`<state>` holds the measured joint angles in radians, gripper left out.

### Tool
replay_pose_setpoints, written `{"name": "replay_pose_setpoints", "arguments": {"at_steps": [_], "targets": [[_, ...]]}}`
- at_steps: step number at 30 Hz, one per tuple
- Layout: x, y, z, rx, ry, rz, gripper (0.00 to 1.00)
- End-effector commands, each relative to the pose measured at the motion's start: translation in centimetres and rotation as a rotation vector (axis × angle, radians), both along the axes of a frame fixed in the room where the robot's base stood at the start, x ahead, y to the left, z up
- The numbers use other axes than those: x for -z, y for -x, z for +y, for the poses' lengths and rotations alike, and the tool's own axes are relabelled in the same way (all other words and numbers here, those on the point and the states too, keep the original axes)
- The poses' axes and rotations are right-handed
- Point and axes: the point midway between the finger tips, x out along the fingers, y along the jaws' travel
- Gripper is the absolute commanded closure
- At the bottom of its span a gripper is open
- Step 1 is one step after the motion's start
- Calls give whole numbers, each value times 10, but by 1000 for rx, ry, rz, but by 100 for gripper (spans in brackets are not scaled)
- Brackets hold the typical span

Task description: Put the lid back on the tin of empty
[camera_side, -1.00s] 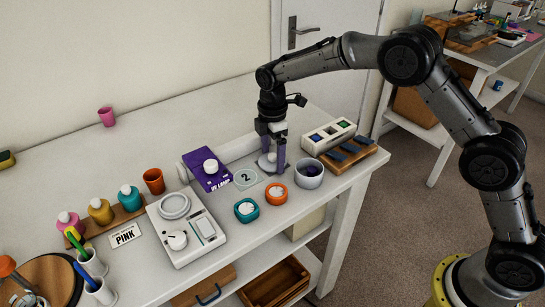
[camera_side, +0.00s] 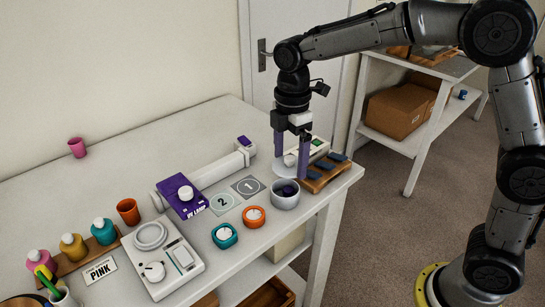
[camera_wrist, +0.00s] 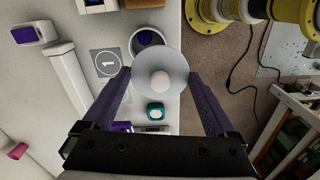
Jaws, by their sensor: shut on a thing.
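My gripper (camera_side: 291,167) is above the right end of the bench, with its two purple fingers wide apart. In the wrist view they are shut on the rim of a pale grey round lid (camera_wrist: 172,66) with a white knob on top. A grey round tin (camera_side: 285,200) stands just below, without a lid; purple shows inside. In the wrist view the tin (camera_wrist: 137,42) is partly hidden behind the lid, which looks offset from it. The lid appears raised; the exact gap cannot be told. I can read no word on the tin.
Square mats marked 1 (camera_side: 248,187) and 2 (camera_side: 222,204) lie bare. Orange (camera_side: 254,215) and teal (camera_side: 225,236) round-faced items stand left of the tin. A wooden rack (camera_side: 320,178) is close on the right. A purple UV lamp box (camera_side: 181,195) and a scale (camera_side: 163,262) lie further left.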

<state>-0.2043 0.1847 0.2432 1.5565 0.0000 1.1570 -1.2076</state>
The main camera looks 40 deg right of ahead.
Motion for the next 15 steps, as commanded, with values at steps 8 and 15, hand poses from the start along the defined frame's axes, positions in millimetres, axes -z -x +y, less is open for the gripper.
{"name": "replay_pose_setpoints", "arguments": {"at_steps": [8,15], "targets": [[4,-5,-8,2,1,1,60],[15,-22,-13,-2,1,-2,60]]}}
